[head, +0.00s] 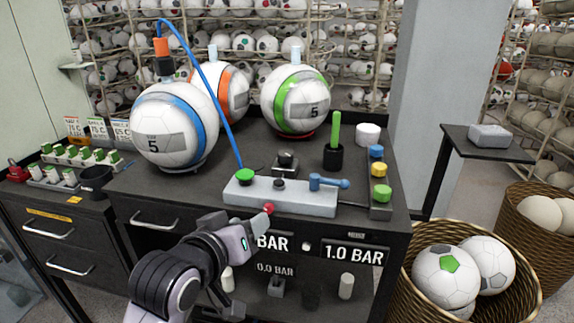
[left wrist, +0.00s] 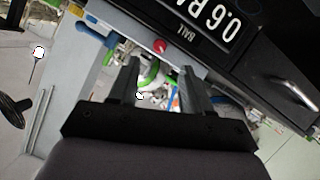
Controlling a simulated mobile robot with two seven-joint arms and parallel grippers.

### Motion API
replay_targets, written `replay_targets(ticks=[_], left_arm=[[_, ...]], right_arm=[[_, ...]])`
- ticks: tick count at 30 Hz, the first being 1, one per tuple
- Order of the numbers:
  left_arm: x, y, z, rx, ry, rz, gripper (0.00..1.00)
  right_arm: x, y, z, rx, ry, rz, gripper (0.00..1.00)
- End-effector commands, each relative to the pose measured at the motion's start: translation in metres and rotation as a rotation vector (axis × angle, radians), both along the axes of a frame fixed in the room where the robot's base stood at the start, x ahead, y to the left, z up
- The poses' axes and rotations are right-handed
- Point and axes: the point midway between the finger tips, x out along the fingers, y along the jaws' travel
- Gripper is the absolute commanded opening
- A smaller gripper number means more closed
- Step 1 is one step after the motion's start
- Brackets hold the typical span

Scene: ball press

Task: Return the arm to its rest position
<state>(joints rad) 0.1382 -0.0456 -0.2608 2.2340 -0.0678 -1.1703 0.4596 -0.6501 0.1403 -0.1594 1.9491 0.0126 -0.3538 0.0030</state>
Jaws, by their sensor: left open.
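My left arm (head: 205,255) comes in from the lower left in the head view, its wrist in front of the black bench. It partly covers the left pressure display. My left gripper (left wrist: 162,75) shows in the left wrist view with its two dark fingers apart and nothing held between them. A red button (head: 268,208) on the grey pump console (head: 300,200) is just beyond my wrist; it also shows in the left wrist view (left wrist: 160,47), past the fingertips and apart from them. The fingers are not clear in the head view. My right gripper is not in view.
Several balls stand on the bench, among them a blue-striped ball (head: 175,128) with a hose fitting on top and a green-striped ball (head: 296,98). A wicker basket (head: 525,262) of balls is at the right. Drawer handles (head: 70,267) stick out at the left.

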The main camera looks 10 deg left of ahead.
Motion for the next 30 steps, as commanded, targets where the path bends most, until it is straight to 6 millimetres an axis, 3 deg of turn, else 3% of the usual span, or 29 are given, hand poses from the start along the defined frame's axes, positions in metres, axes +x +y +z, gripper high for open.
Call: replay_targets(ticks=[4, 8, 12, 18, 24, 30], left_arm=[[-0.006, 0.005, -0.037, 0.044, 0.032, -0.01, 0.48], [-0.024, 0.014, -0.099, 0.12, 0.074, -0.04, 0.48], [-0.061, 0.027, -0.171, 0.215, 0.118, -0.085, 0.48], [-0.13, 0.046, -0.252, 0.333, 0.169, -0.153, 0.48], [-0.179, 0.058, -0.29, 0.403, 0.191, -0.197, 0.48], [-0.19, 0.06, -0.296, 0.418, 0.192, -0.207, 0.48]], right_arm=[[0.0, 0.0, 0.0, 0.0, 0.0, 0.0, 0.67], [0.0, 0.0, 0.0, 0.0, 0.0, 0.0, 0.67], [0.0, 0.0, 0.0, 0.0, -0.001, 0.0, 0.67], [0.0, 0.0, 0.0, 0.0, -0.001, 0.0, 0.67], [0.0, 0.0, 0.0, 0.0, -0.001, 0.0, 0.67], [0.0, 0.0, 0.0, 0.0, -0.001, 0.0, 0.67]])
